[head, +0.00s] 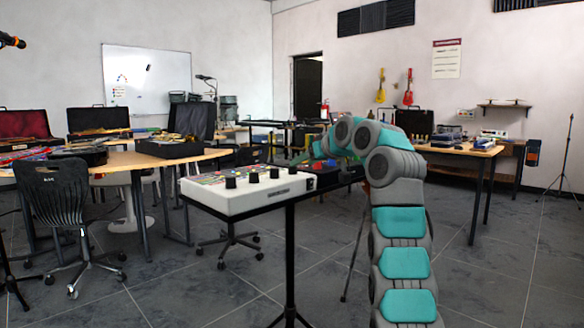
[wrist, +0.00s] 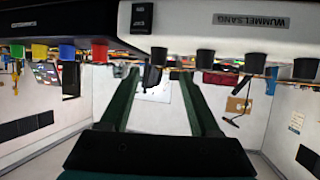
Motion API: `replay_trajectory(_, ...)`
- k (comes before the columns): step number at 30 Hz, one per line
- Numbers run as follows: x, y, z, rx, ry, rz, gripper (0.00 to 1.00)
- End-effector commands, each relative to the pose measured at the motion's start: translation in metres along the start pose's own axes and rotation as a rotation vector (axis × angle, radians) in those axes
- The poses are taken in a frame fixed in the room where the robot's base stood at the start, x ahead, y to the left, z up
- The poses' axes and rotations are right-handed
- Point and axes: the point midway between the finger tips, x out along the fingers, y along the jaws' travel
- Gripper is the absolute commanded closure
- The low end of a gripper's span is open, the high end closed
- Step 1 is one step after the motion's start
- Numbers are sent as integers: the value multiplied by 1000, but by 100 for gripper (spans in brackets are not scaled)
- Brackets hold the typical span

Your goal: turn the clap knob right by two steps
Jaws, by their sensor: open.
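A white instrument box (head: 255,196) sits on a black stand, with a row of black knobs along its near edge. It also shows upside down at the top of the wrist view (wrist: 225,38), with a "WUMMELSANG" label. No knob lettering is readable, so I cannot tell which is the clap knob. My gripper (wrist: 158,74) is open and empty, its green fingers spread. The black knob at the row's end (wrist: 158,56), rightmost in the head view (head: 292,169), appears between the fingertips; contact is unclear. In the head view my gripper (head: 301,158) is small and partly hidden by the arm.
A second, black instrument (wrist: 50,20) with green, yellow, red and blue knobs adjoins the white one. A black chair (head: 57,195) and a table with open cases (head: 130,160) stand left. Another table (head: 480,152) stands at the back right. The right floor is mostly clear.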

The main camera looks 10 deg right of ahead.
Motion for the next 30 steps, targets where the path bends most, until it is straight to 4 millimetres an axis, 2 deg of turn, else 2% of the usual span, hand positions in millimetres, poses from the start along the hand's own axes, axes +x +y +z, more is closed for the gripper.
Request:
replay_trajectory(11,6,-1,0,-35,34,-6,37)
replay_trajectory(22,52,-1,-2,-33,31,-5,37)
replay_trajectory(30,74,-1,-3,-34,33,-4,37)
